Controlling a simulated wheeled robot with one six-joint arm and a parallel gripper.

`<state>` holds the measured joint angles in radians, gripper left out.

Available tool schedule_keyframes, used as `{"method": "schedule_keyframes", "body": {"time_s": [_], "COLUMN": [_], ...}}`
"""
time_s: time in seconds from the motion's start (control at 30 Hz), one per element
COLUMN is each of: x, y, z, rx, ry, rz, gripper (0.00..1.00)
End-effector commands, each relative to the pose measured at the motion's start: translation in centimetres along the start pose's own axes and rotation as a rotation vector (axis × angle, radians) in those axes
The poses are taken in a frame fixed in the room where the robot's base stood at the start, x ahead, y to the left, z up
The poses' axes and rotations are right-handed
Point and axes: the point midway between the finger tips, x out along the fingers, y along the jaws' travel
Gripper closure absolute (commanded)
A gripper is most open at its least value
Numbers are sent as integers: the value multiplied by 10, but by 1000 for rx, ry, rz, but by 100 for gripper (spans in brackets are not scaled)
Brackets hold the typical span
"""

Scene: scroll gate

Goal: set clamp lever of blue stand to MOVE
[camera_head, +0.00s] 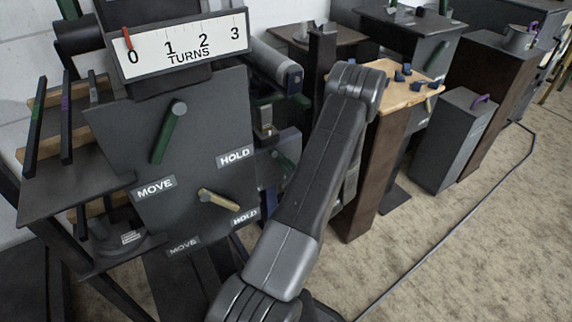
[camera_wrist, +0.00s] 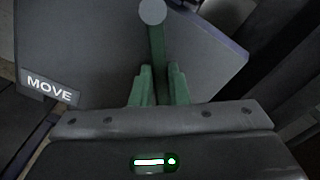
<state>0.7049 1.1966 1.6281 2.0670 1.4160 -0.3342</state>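The blue stand shows in the wrist view as a dark panel (camera_wrist: 85,35) with a blue right edge and a MOVE label (camera_wrist: 50,89) at left. Its green clamp lever (camera_wrist: 156,45) hangs down from a round pivot at the top. My gripper (camera_wrist: 161,72) has a green finger on each side of the lever; I cannot tell whether both touch it. In the head view, part of this stand (camera_head: 264,172) and a green lever (camera_head: 281,162) show behind the nearer panel, left of my arm. My arm hides the gripper there.
A nearer dark panel (camera_head: 215,110) carries a green lever (camera_head: 168,132), a tan lever (camera_head: 219,201), MOVE and HOLD labels, and a TURNS scale (camera_head: 185,45) with its red pointer at 0. A wooden-topped pedestal (camera_head: 392,95) stands right of my arm.

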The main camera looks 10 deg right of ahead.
Motion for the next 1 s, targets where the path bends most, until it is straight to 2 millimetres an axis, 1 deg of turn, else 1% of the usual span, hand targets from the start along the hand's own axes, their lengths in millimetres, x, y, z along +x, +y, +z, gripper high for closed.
{"method": "schedule_keyframes", "body": {"time_s": [0.27, 0.47, 0.67, 1.0], "x": [0, 0, 0, 0], "y": [1, 6, 15, 33], "z": [0, 0, 2, 10], "rx": [13, 84, 228, 548], "ry": [0, 0, 0, 1], "rz": [1, 1, 1, 2], "gripper": [100, 100, 100, 100]}}
